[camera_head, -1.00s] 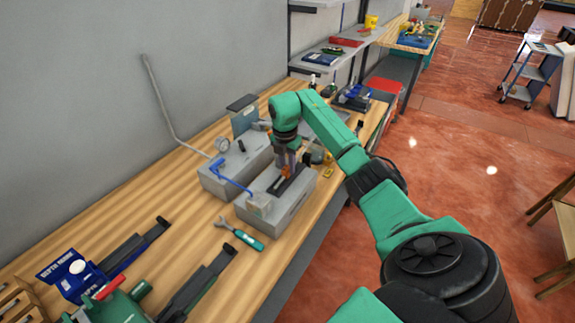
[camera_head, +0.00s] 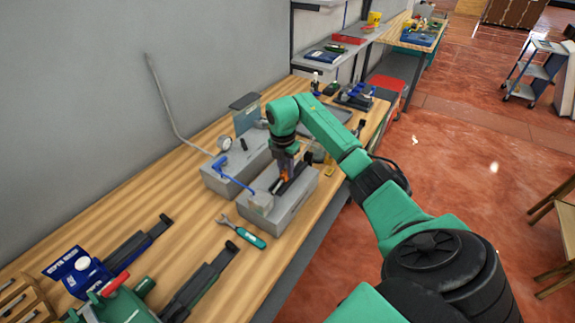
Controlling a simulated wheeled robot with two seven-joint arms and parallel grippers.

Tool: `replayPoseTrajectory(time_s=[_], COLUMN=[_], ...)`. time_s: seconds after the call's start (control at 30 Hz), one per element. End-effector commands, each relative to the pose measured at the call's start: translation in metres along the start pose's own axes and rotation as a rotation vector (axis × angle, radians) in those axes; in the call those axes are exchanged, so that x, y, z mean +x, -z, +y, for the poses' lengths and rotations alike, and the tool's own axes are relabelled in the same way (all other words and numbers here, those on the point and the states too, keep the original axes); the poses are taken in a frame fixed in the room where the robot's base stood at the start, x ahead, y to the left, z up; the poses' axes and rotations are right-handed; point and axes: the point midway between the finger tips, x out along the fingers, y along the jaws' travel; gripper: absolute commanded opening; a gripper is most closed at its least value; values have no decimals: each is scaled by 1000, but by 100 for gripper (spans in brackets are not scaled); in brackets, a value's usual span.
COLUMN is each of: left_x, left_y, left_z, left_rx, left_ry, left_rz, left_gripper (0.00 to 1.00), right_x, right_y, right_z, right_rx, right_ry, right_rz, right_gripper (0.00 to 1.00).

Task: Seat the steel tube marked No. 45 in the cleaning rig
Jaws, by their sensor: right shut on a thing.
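My right gripper (camera_head: 285,168) reaches down over the grey box-shaped rig (camera_head: 290,206) on the wooden bench. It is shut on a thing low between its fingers. The held thing is small and mostly hidden; it may be the steel tube, but no No. 45 marking can be read. An orange patch shows at the fingertips, and a dark bar lies along the top of the rig beside them. I cannot tell whether the held thing touches the rig. My left gripper is not in view.
A second grey box (camera_head: 239,166) with a blue bent pipe (camera_head: 228,176) stands just behind. A green-handled wrench (camera_head: 243,233) lies in front. Dark tools and a green device (camera_head: 118,305) fill the near left. Bare bench (camera_head: 165,195) lies to the left.

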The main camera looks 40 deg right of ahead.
Motion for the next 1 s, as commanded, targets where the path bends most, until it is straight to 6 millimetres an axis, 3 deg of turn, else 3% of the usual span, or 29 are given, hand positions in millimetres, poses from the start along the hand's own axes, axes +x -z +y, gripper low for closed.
replayPoseTrajectory(time_s=[0.5,0.53,0.6,0.83,0.9,1.0], left_x=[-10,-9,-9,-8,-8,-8], left_y=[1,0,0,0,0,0], left_z=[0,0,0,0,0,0], left_rx=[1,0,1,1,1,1], left_ry=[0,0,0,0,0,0], left_rz=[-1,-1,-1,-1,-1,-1], left_gripper=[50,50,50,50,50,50], right_x=[-2,-2,-2,-2,-2,-2], right_y=[15,15,15,15,15,15], right_z=[0,0,0,0,0,0], right_rx=[0,1,1,1,1,1], right_ry=[0,0,-1,-1,-1,-1], right_rz=[0,0,0,0,0,0], right_gripper=[0,34,61,61,81,81])
